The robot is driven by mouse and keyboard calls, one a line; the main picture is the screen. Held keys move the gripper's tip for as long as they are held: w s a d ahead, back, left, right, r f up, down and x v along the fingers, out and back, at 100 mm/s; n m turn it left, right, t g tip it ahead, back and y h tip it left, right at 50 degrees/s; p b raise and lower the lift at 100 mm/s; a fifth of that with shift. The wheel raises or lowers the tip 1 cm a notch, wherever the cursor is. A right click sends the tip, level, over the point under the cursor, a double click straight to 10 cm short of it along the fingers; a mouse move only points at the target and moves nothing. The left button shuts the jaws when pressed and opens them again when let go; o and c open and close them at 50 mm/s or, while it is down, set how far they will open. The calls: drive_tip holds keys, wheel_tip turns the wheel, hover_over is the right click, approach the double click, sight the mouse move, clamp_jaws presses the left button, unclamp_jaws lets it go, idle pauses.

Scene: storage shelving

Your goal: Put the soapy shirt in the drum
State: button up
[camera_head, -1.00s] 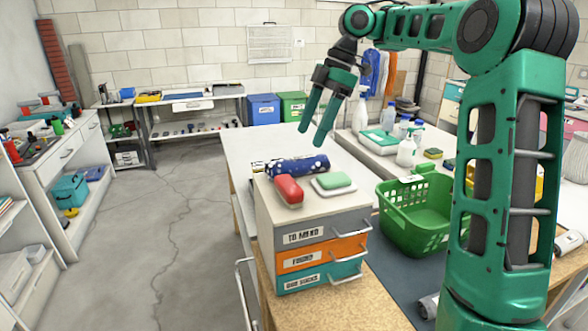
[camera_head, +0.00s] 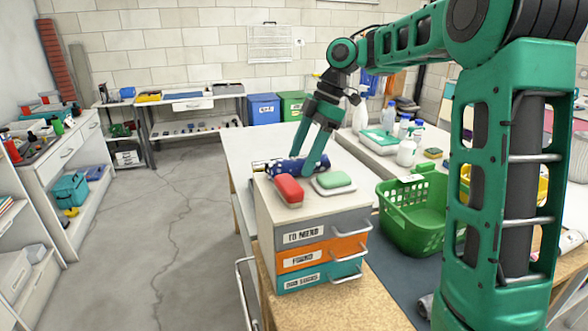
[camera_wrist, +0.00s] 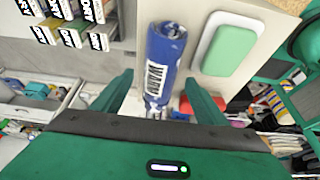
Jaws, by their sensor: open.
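A blue roll with pale spots (camera_head: 323,161) lies across the top of the small drawer unit (camera_head: 280,204). In the wrist view the blue roll (camera_wrist: 162,60) bears a lettered label and lies in line with the space between my fingers. My gripper (camera_head: 301,168) is open, pointing down at the roll, with its fingertips over it; the fingers partly hide it. The wrist view also shows my gripper (camera_wrist: 155,85) with fingers apart. I cannot tell whether they touch the roll. I cannot make out a soapy shirt or a drum.
A red object (camera_head: 289,190) and a green soap bar (camera_head: 334,179) on a white dish lie close to the roll. A green basket (camera_head: 400,228) stands right of the drawers. Bottles (camera_head: 407,150) stand behind. The white tabletop (camera_head: 245,143) behind the drawers is mostly clear.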

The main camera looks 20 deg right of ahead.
sight(302, 157)
drive_tip(key=shift+a+f, duration=0.15)
drive_tip(key=shift+f, duration=0.2)
drive_tip(key=c, duration=1.4)
drive_tip(key=shift+o, duration=0.2)
wheel_tip(302, 157, up, 8)
drive_tip(key=shift+w+f, duration=0.1)
drive_tip(key=shift+f, duration=0.1)
drive_tip(key=shift+r, duration=1.2)
